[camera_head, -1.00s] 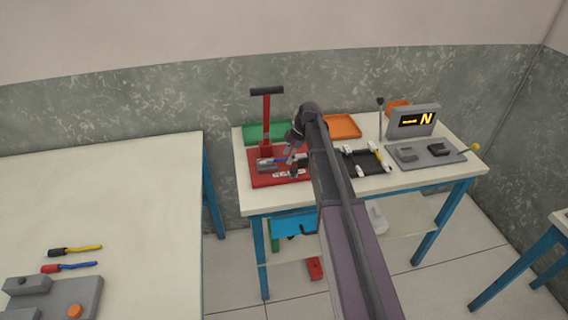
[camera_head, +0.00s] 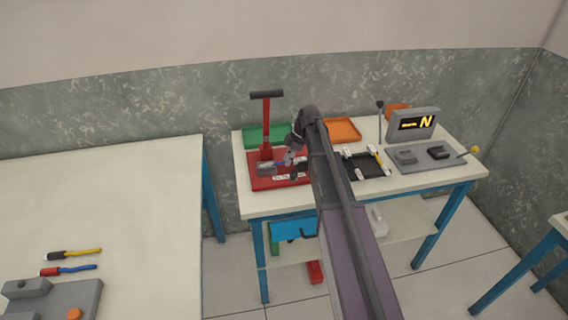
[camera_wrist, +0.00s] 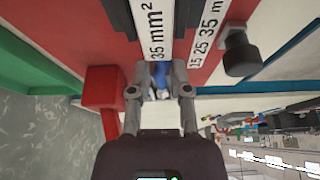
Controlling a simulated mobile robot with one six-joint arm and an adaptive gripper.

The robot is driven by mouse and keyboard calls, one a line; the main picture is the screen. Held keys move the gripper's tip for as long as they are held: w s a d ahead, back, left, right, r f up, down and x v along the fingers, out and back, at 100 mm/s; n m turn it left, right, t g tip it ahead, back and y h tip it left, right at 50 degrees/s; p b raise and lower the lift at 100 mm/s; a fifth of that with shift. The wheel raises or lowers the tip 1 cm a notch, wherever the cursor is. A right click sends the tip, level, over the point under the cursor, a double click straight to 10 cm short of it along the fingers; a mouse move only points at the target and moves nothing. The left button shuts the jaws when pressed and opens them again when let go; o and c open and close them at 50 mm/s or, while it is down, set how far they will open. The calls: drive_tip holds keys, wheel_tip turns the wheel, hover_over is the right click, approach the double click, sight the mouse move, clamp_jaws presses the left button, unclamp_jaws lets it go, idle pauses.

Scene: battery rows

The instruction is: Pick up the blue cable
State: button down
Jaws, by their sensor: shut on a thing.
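A blue cable (camera_wrist: 161,76) shows in the wrist view between my fingertips. My gripper (camera_wrist: 160,88) is shut on it, and only a short blue stretch shows; the fingers hide much of the rest. In the head view my gripper (camera_head: 292,160) is low over the red base of the lever tool (camera_head: 258,184), on the far table. Another cable, blue with a red end (camera_head: 72,269), lies on the left table, well away from my gripper.
The red lever with its black handle (camera_head: 267,95) stands close to my gripper. A green tray (camera_head: 262,132), an orange tray (camera_head: 343,129) and a black frame (camera_head: 366,164) are nearby. A yellow cable (camera_head: 82,252) lies on the left table.

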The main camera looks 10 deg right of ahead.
sight(283, 161)
drive_tip(key=shift+r, duration=0.2)
wheel_tip(283, 161, up, 4)
drive_tip(key=p, duration=0.4)
drive_tip(key=shift+f, duration=0.1)
drive_tip(key=s+p, duration=0.1)
drive_tip(key=s, duration=1.5)
drive_tip(key=shift+a+r, duration=0.2)
drive_tip(key=shift+r, duration=0.2)
